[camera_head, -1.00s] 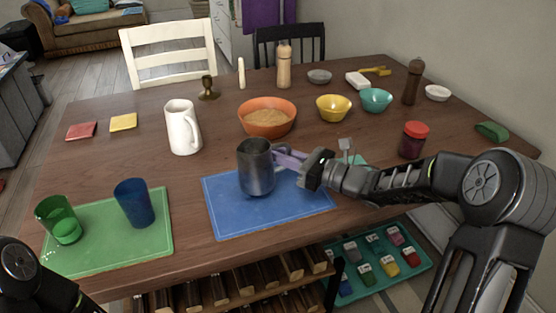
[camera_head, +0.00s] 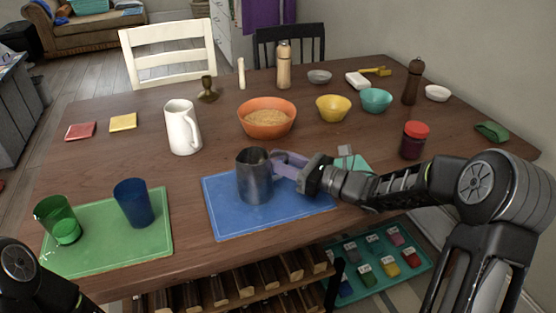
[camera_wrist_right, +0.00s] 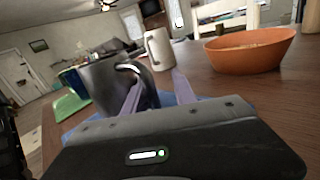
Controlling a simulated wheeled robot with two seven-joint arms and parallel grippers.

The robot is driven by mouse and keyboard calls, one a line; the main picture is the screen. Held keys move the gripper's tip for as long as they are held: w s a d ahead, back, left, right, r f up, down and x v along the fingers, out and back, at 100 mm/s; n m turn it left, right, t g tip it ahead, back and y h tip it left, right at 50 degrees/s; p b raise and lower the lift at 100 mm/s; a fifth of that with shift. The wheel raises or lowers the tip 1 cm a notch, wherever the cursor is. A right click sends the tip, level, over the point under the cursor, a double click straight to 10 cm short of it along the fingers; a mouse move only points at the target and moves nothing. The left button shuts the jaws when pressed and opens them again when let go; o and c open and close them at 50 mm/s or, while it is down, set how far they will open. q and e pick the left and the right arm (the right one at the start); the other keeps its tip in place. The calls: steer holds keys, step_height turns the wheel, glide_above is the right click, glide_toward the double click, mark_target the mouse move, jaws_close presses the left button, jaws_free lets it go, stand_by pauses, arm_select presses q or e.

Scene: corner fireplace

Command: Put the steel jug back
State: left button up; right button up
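The steel jug (camera_head: 254,178) stands upright on the blue mat (camera_head: 225,222), its handle side toward my right gripper. My right gripper (camera_head: 283,165) is beside the jug's right side. In the right wrist view its two purple fingers (camera_wrist_right: 156,92) are spread apart, with the handle of the jug (camera_wrist_right: 100,82) near the left finger and reaching into the gap. I cannot tell if either finger touches it. My left arm shows only partly at the lower left; its gripper is out of view.
A white pitcher (camera_head: 182,130) and an orange bowl (camera_head: 266,120) stand behind the mat. A green mat (camera_head: 100,250) at left holds a green cup (camera_head: 56,215) and a blue cup (camera_head: 132,205). A red-lidded jar (camera_head: 413,142) stands near my right arm.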

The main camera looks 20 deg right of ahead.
steer(key=shift+r, duration=0.1)
steer(key=v, duration=1.2)
